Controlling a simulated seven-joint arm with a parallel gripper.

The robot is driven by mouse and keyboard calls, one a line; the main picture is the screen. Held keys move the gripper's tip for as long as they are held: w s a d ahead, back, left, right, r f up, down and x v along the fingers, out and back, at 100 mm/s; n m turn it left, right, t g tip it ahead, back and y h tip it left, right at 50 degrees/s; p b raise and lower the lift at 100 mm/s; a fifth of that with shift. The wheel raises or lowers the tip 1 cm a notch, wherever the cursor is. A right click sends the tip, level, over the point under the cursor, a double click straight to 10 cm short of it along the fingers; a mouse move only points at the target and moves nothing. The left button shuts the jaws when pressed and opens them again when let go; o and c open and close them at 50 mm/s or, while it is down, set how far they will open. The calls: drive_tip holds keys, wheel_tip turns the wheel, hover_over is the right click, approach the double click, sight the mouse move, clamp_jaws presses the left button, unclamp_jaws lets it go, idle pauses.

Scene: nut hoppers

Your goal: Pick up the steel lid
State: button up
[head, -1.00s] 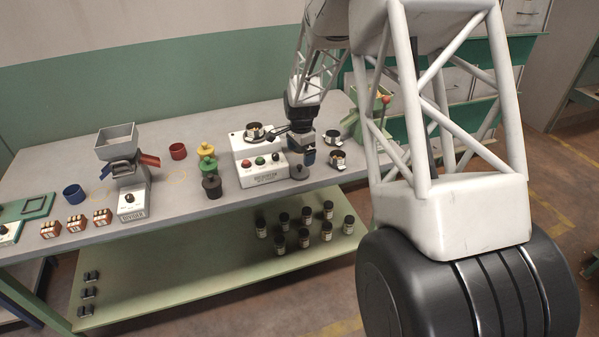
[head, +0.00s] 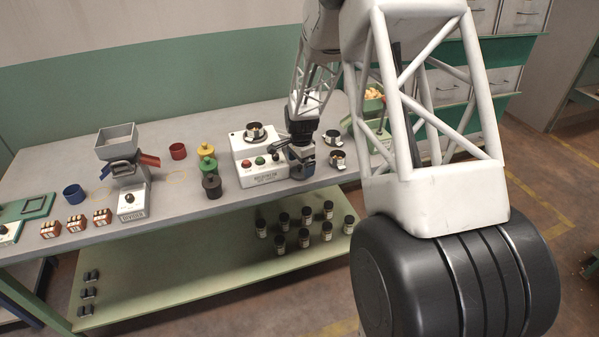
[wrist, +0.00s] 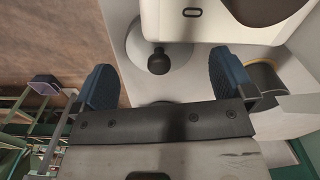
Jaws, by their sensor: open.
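The steel lid (wrist: 176,54) is a round grey disc with a black knob (wrist: 158,61) on top. In the wrist view it lies on the bench in front of the white machine, partly cut off from sight by that machine. My gripper (wrist: 166,78) is open, with one blue finger on each side of the knob and clear space between. In the head view my gripper (head: 302,167) is low at the machine's right front corner and hides the lid.
The white machine (head: 262,176) with buttons stands close beside my gripper. Metal cups (head: 337,160) stand just to its right. Colored stacked pieces (head: 208,165) and a hopper (head: 117,142) are further left. The bench's front edge is near.

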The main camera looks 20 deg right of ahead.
drive_tip(key=shift+f, duration=1.2)
drive_tip(key=c, duration=0.9)
drive_tip(key=shift+r, duration=0.1)
drive_tip(key=shift+d+r, duration=0.25)
drive_tip(key=shift+r, duration=0.1)
drive_tip(key=r, duration=0.6)
drive_tip(key=shift+d+r, duration=0.1)
drive_tip(key=shift+d, duration=0.1)
drive_tip(key=d, duration=1.9)
